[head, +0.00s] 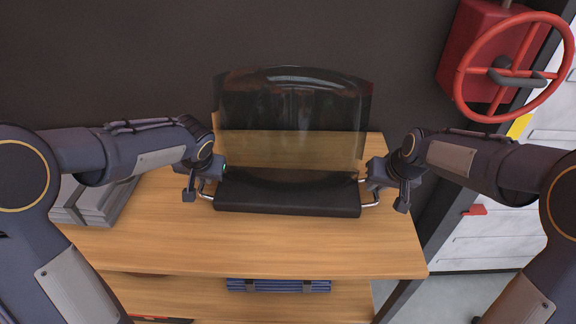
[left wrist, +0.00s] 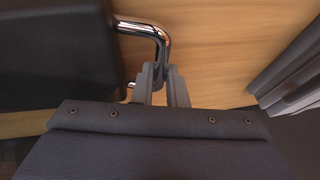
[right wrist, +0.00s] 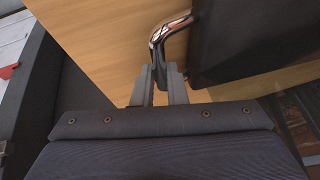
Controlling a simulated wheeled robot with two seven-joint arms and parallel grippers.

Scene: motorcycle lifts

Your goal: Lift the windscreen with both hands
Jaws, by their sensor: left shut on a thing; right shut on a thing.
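The windscreen (head: 290,105) is a clear, smoky curved pane standing upright on a black base (head: 288,193) over the wooden bench top. A chrome handle sticks out at each end of the base. My left gripper (head: 207,187) is at the left end, shut on the left handle (left wrist: 150,32), which shows between its fingers in the left wrist view (left wrist: 160,75). My right gripper (head: 371,183) is at the right end, shut on the right handle (right wrist: 165,32), seen between its fingers in the right wrist view (right wrist: 159,75). I cannot tell whether the base touches the bench.
The wooden bench (head: 250,245) has clear room in front of the base. Grey stacked pieces (head: 95,200) lie at its left. A blue bundle (head: 278,285) lies on the shelf below. A red valve wheel (head: 513,68) stands at the upper right, and a dark wall is behind.

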